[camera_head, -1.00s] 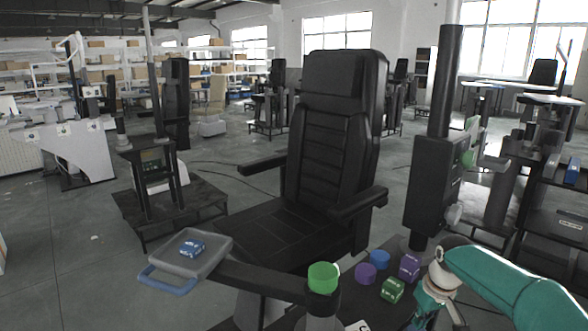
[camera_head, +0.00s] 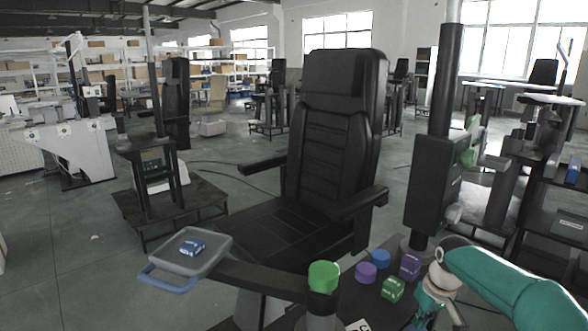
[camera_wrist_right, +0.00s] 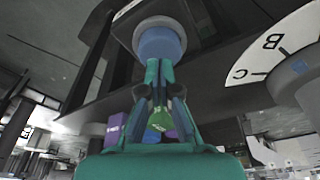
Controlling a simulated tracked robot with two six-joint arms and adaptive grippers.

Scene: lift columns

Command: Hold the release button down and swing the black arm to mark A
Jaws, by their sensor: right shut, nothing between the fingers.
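The black arm (camera_head: 262,278) runs from a tray at its left end to a green-capped post (camera_head: 323,277) in front of the black chair. In the right wrist view a round blue button (camera_wrist_right: 160,44) in a pale ring sits on a dark surface. My right gripper (camera_wrist_right: 158,66) is shut and empty, its tips at the button's edge; I cannot tell whether they touch it. A white dial (camera_wrist_right: 270,50) with letters B and C shows at the right; mark A is not visible. In the head view my right gripper is mostly hidden at the lower right. My left gripper is out of view.
Purple (camera_head: 366,272) and blue (camera_head: 379,258) cylinders, a green cube (camera_head: 393,288) and a purple cube (camera_head: 410,266) stand beside my right arm. The black chair (camera_head: 335,150) stands behind the black arm.

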